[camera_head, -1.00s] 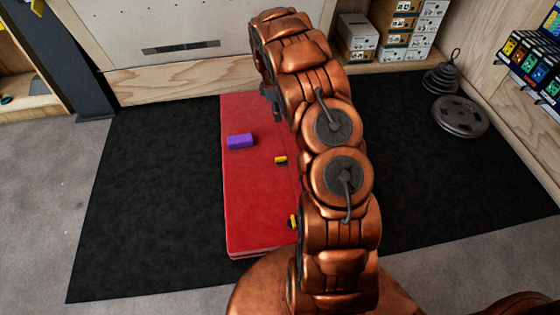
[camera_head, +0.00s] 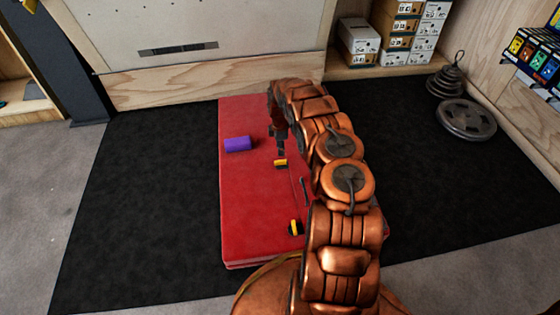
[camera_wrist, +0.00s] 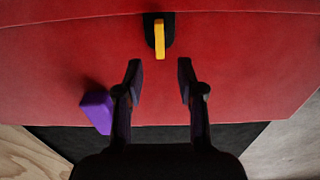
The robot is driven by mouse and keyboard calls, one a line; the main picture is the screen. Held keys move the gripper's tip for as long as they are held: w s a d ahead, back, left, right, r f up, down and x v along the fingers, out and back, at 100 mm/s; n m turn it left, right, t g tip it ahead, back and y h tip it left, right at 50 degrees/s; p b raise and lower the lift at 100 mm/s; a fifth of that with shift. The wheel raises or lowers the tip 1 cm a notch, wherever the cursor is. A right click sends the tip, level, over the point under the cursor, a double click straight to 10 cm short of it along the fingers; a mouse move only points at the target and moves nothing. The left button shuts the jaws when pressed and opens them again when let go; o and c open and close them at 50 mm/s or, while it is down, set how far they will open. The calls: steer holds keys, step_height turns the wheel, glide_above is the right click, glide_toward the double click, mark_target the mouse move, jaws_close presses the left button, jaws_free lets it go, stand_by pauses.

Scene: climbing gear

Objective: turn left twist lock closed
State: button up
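Two small black-and-yellow twist locks lie on the red mat (camera_head: 245,205). One lock (camera_head: 281,164) is near the middle of the mat; the other lock (camera_head: 296,228) is nearer me. My gripper (camera_head: 281,150) points down just beyond the middle lock. In the wrist view my gripper (camera_wrist: 160,72) is open and empty, its two dark fingers apart. A twist lock (camera_wrist: 159,36) shows ahead of the gap between them, clear of both tips. Its yellow handle runs up and down the picture over a black base.
A purple block (camera_head: 237,144) lies on the mat left of my gripper; it also shows in the wrist view (camera_wrist: 97,112). A thin dark rod (camera_head: 304,191) shows beside my arm. Black flooring (camera_head: 150,190) surrounds the mat. Weight plates (camera_head: 466,120) lie at the right.

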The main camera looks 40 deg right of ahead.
mark_target(280, 161)
step_height(280, 161, down, 8)
steer(key=b, duration=0.2)
steer(key=shift+r+b, duration=0.2)
steer(key=shift+b, duration=0.1)
jaws_close()
stand_by(0.3)
